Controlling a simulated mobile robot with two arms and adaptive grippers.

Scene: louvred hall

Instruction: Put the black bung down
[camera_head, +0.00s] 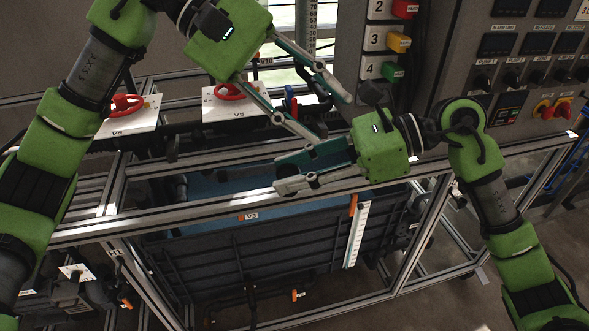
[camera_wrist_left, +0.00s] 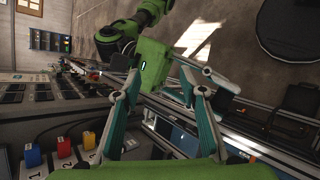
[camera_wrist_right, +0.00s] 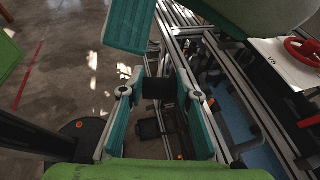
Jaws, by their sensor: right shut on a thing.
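The black bung (camera_wrist_right: 158,88) is a dark, block-like piece between the fingertips of my right gripper in the right wrist view. My right gripper (camera_head: 281,173) is shut on it and points left, above the front rail of the frame in the head view. The bung is hard to make out there among the dark finger parts. My left gripper (camera_head: 330,117) is open and empty, its fingers spread, above and behind the right one. It also shows open in the left wrist view (camera_wrist_left: 168,82), where my right gripper's green body appears beyond it.
A metal frame holds a dark tank (camera_head: 320,237) with a blue interior (camera_head: 225,190). Red valve handles (camera_head: 230,91) sit on white plates behind it. A control panel (camera_head: 515,70) with coloured tags (camera_head: 398,42) stands at the back right. Open floor lies front right.

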